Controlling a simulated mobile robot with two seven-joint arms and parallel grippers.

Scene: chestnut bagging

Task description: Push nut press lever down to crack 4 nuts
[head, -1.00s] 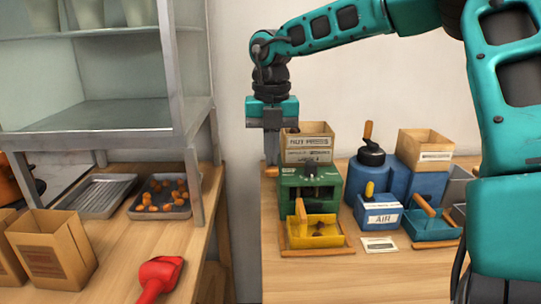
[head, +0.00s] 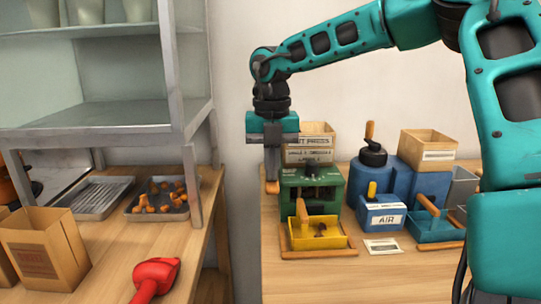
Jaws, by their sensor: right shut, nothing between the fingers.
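The nut press (head: 312,186) is a green box with a labelled cardboard bin (head: 311,150) behind it and a yellow tray (head: 315,231) in front. My right gripper (head: 272,184) points straight down at the left side of the press, shut. An orange wooden lever grip (head: 272,188) shows at its fingertips; the grip looks to be under or against them, and the lever's arm is hidden. Nuts inside the press cannot be made out. My left gripper is not in view.
On the left table are a tray of chestnuts (head: 150,212), a cardboard box (head: 45,245) and a red scoop (head: 156,277).

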